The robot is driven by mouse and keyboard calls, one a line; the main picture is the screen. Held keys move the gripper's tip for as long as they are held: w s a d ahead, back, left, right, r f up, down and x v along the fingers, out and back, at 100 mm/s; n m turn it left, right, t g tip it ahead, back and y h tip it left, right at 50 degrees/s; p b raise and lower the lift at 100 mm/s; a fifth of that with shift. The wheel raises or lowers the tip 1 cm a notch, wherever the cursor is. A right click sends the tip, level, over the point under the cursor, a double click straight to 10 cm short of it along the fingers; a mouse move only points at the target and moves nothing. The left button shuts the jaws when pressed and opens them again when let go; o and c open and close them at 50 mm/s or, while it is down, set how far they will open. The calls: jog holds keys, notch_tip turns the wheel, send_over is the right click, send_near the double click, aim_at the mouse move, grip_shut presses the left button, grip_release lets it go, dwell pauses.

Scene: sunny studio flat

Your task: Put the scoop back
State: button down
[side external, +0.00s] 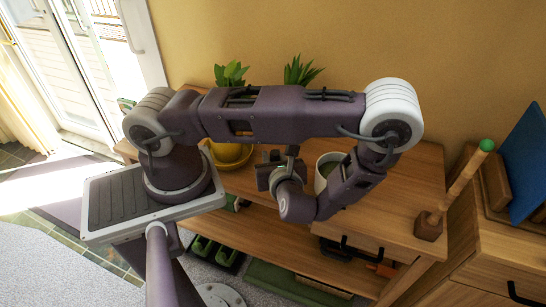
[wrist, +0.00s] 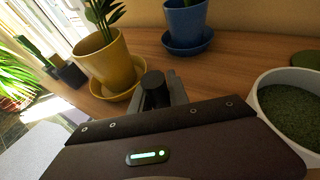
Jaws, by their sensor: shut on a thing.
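My gripper (side external: 270,174) is over the wooden bench top, left of the white tub, and partly hidden by my own arm in the side view. In the wrist view, my gripper (wrist: 166,90) is shut on a dark, round-ended handle (wrist: 153,82), which looks like the scoop's. The rest of the scoop is hidden behind the gripper body. The white tub (wrist: 268,112) with green granular contents stands at the right of the wrist view. The same white tub (side external: 322,180) shows in the side view, partly behind my arm.
A yellow plant pot (wrist: 103,62) on its saucer stands close beyond the gripper. A blue pot (wrist: 186,24) stands farther back. A green disc (wrist: 306,59) lies behind the tub. A wooden rod on a block (side external: 430,225) stands at the bench's right. Bare wood lies between pots and tub.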

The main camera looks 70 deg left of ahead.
jog(key=c, duration=1.3)
grip_release()
jog(key=shift+o, duration=0.2)
jog(key=shift+d+r, duration=0.15)
jog(key=shift+d, duration=0.1)
jog(key=r+v, duration=0.1)
jog(key=v, duration=1.1)
jog(key=s+r+n+t+h, duration=0.1)
jog(key=s+r+n+h, duration=0.2)
jog(key=r+n+h, duration=0.3)
jog(key=s+r+n+t+h, duration=0.1)
jog(key=s+r+n+h, duration=0.2)
jog(key=r+n+h, duration=0.4)
jog(key=shift+d+r+n+t, duration=0.45)
jog(key=shift+r+n, duration=3.25)
jog(key=shift+r, duration=1.15)
